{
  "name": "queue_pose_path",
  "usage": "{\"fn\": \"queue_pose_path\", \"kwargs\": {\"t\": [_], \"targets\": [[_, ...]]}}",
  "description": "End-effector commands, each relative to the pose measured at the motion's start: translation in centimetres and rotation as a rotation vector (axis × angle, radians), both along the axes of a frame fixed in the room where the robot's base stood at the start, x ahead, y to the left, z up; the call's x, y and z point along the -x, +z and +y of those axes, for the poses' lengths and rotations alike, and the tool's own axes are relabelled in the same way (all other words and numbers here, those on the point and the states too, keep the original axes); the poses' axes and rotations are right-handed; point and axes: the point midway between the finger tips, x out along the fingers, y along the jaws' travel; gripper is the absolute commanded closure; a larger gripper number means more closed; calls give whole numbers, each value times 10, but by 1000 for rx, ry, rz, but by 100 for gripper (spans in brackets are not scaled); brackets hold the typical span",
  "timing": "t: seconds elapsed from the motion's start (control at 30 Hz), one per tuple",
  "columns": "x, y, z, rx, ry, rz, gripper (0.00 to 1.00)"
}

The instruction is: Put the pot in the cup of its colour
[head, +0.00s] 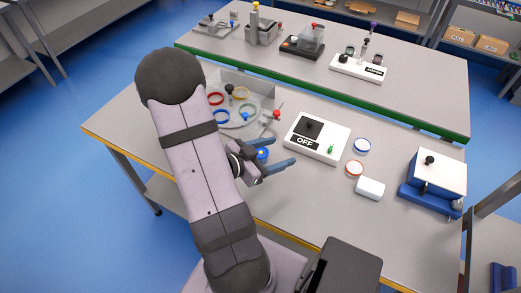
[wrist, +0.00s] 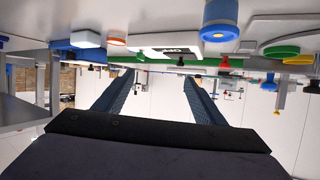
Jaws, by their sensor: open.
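A small blue pot (head: 262,153) stands on the near table, seen between my gripper's fingers in the head view. In the wrist view the blue pot (wrist: 220,22) is off to the right at the top, not between the fingers. A round carrier holds ring-shaped cups: red (head: 215,98), yellow (head: 240,93), green (head: 248,109) and blue (head: 222,116). They are behind the pot, beside my arm, which hides part of the carrier. My gripper (head: 285,150) is open and empty, its fingers (wrist: 157,76) pointing right across the table.
A white box marked OFF (head: 305,150) stands right of my gripper. A red-topped fitting (head: 276,115) stands near the carrier.

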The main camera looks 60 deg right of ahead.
Motion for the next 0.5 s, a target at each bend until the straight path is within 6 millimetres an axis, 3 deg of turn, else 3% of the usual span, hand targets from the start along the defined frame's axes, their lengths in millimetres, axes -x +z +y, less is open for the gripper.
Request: {"fn": "queue_pose_path", "kwargs": {"t": [0.03,0.1,0.23,0.37,0.5], "targets": [[21,25,-8,14,-68,-16,36],[43,43,-18,32,-131,-35,36],[68,70,-38,55,-176,-72,36],[73,83,-61,22,-137,-130,36],[48,73,-76,-79,2,-168,36]]}}
